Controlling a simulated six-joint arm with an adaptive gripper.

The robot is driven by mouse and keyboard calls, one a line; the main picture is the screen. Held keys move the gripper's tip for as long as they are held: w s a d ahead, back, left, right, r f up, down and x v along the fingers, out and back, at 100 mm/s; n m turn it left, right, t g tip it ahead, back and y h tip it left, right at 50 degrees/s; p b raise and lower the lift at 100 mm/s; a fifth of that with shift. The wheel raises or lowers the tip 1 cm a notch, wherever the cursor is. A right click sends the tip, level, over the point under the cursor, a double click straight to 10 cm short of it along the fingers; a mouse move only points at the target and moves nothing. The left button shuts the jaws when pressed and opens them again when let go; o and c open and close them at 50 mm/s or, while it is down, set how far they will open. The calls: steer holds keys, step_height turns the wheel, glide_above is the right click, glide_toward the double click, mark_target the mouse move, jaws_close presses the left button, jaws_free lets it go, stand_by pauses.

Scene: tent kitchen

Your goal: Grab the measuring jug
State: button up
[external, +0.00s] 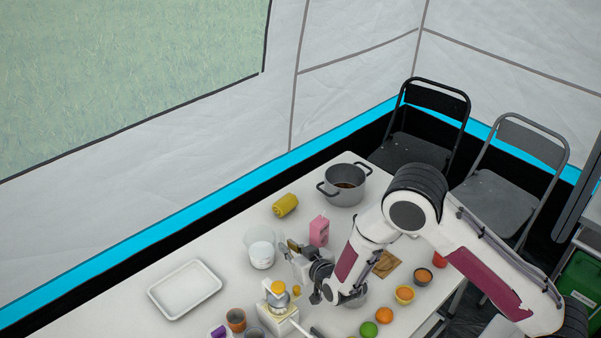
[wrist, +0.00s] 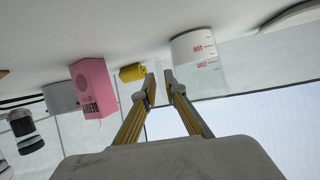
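The measuring jug (external: 262,256) stands upright on the table, clear above with white in its lower part. In the wrist view, where the picture is upside down, the jug (wrist: 200,62) shows red marks and lies just right of my fingertips. My gripper (external: 287,247) is close to the jug's right side in the external view. Whether a finger touches the jug cannot be told.
A pink carton (external: 319,231) stands right of my gripper, and a yellow can (external: 285,204) lies behind. A grey pot (external: 345,187) is at the far end. A white tray (external: 185,289) is at left. Several cups, fruits and a scale (external: 279,318) crowd the near side.

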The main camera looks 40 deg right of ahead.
steer(key=shift+x, duration=1.45)
steer(key=shift+r, duration=0.1)
jaws_close()
steer(key=shift+r, duration=0.25)
step_height(320, 180, up, 9)
stand_by(0.8)
steer(key=shift+r, duration=0.25)
stand_by(0.5)
